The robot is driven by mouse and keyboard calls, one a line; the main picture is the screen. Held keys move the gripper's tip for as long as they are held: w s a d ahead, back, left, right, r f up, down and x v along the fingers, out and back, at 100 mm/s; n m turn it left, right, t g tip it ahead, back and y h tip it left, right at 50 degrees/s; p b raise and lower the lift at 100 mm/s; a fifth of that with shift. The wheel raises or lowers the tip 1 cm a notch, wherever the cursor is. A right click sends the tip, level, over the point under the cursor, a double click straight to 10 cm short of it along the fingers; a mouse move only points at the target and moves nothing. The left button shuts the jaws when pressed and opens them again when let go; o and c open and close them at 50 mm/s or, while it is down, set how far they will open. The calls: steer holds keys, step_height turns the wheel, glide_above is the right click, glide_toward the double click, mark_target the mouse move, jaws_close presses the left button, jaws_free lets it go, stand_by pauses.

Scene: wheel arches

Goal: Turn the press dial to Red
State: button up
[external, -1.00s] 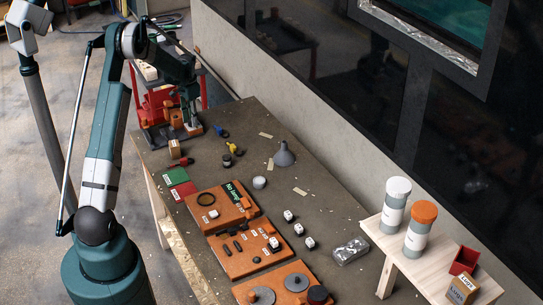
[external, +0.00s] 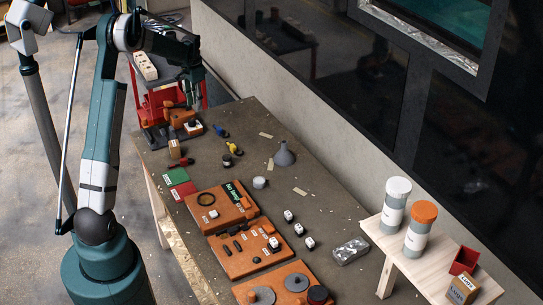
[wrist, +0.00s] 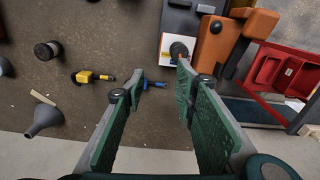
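The press (external: 178,119) stands at the far end of the table, with orange blocks and a white-faced front plate (external: 194,129). In the wrist view, its dark round dial (wrist: 178,50) sits on the white plate (wrist: 167,62) at upper centre. A small red mark shows beside the dial, but I cannot read the labels or tell the setting. My gripper (external: 193,100) is above the press and apart from it. In the wrist view my gripper (wrist: 160,73) is open and empty, its right fingertip just below the dial in the picture.
A red rack (wrist: 280,75) stands beside the press. Orange panels (external: 222,205) fill the near table.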

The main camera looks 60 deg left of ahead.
steer(key=w+d+r, duration=0.2)
steer(key=d+r, duration=0.3)
steer(key=d, duration=0.3)
steer(key=w+d+r+t, duration=0.1)
steer(key=w+d+r, duration=0.1)
steer(key=d+r, duration=0.3)
steer(key=d, duration=0.4)
steer(key=shift+d+r+y+b, duration=0.3)
steer(key=shift+r+y+b, duration=0.05)
steer(key=shift+y, duration=0.05)
steer(key=shift+w+a, duration=0.1)
steer(key=m+g+h+p, duration=0.1)
steer(key=m+p, duration=0.1)
glide_above(191, 119)
step_height(191, 119, down, 14)
steer(key=shift+r, duration=0.1)
steer(key=shift+d+f, duration=0.15)
steer(key=shift+f, duration=1.85)
steer(key=shift+d+f, duration=0.1)
steer(key=shift+f, duration=1.85)
steer(key=c, duration=0.6)
